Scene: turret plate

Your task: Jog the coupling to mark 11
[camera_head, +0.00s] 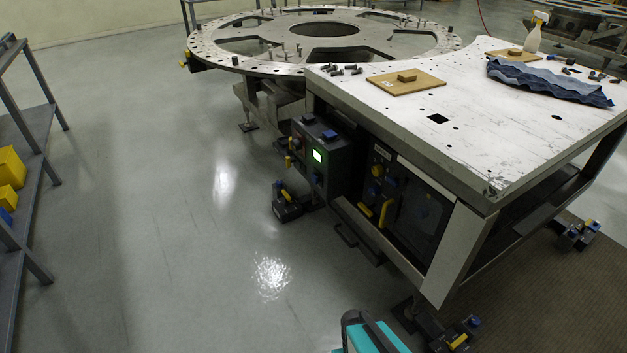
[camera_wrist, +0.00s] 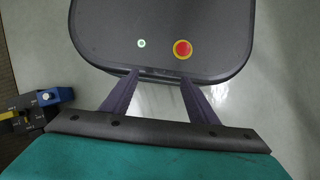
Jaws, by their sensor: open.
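The turret plate (camera_head: 235,62) is a large grey ring with holes and cut-outs, at the back left of the white worktable. I cannot make out which part is the coupling, and no mark 11 is readable. My gripper (camera_wrist: 158,76) shows in the wrist view with two dark fingers apart and nothing between them. It is over the dark top of my own base, away from the turret plate and the box.
The white worktable (camera_head: 480,130) carries wooden boards, bolts, a blue cloth (camera_head: 550,82) and a spray bottle (camera_head: 535,35). A lower panel (camera_head: 385,190) has yellow handles. Dark feet stick out at floor level. A grey shelf (camera_head: 40,125) with yellow bins stands left.

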